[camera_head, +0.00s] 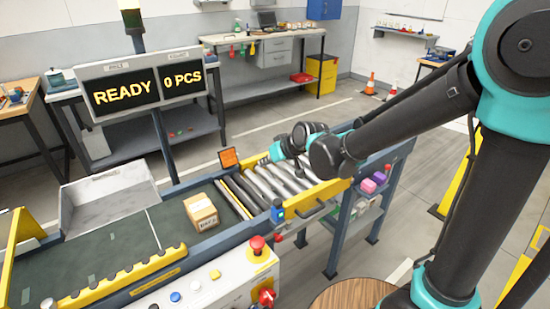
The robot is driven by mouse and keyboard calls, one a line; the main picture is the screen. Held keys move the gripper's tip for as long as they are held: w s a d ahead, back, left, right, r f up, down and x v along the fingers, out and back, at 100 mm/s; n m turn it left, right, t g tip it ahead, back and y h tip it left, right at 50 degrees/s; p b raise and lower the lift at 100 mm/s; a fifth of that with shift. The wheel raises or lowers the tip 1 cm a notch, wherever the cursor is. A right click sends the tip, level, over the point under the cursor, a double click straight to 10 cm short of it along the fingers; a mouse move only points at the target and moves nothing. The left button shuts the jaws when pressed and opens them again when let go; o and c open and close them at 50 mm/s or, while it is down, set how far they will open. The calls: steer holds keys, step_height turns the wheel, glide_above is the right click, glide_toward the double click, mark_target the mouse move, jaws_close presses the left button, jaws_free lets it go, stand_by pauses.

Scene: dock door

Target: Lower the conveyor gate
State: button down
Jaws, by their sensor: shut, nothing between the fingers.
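The conveyor's roller section (283,178) has a yellow side rail (325,194) with a dark handle (316,211) on its near side. This looks like the gate. It appears about level with the belt, but its exact tilt is hard to tell. My gripper (266,160) is above the far left part of the rollers, away from the handle. It is small in view, shut and empty. My arm reaches in from the right, and its wrist hides some of the rollers.
A cardboard box (201,212) sits on the green belt (115,242). A control panel (205,285) with a red mushroom button (257,244) stands in front. A display (140,88) reads READY, 0 PCS. A wooden round top (350,292) is near my base.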

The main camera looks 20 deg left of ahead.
steer(key=v, duration=0.7)
steer(key=d+f+m+t+h, duration=0.1)
steer(key=d+f+m+h, duration=0.15)
steer(key=d, duration=0.75)
steer(key=d+f+m+h, duration=0.2)
steer(key=d+f, duration=0.2)
steer(key=d, duration=0.7)
steer(key=s+d+f+m+h, duration=0.1)
steer(key=s+d+f+m, duration=0.1)
steer(key=d, duration=0.7)
steer(key=s+d+f+m+g+h, duration=0.1)
steer(key=s+d+f+m+h, duration=0.1)
steer(key=s+d+f, duration=0.3)
steer(key=s+d+m, duration=0.1)
steer(key=d, duration=0.2)
steer(key=shift+s+d+f, duration=0.25)
steer(key=shift+s+d, duration=0.05)
steer(key=shift+d, duration=0.1)
steer(key=shift+h, duration=0.25)
